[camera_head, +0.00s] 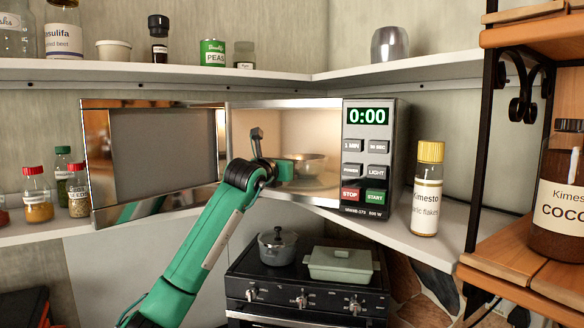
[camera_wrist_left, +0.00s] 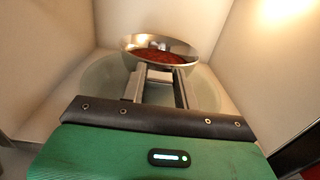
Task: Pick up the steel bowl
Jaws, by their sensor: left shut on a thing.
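The steel bowl (camera_head: 310,164) is inside the open microwave (camera_head: 372,175). It is shiny and round. In the wrist view the bowl (camera_wrist_left: 190,44) shows reddish-brown contents inside. My left gripper (camera_head: 290,168) reaches into the microwave and is shut on the bowl's near rim. In the wrist view its fingers (camera_wrist_left: 160,75) meet the bowl's near side. Whether the bowl touches the plate beneath it is hard to tell. My right gripper is not in view.
The microwave door (camera_head: 160,150) stands open to the left. A seasoning bottle (camera_head: 427,190) stands right of the microwave, and spice jars (camera_head: 78,190) stand left of the door. A stove (camera_head: 305,285) with a grey pot (camera_head: 277,246) and a pale green dish (camera_head: 340,264) is below.

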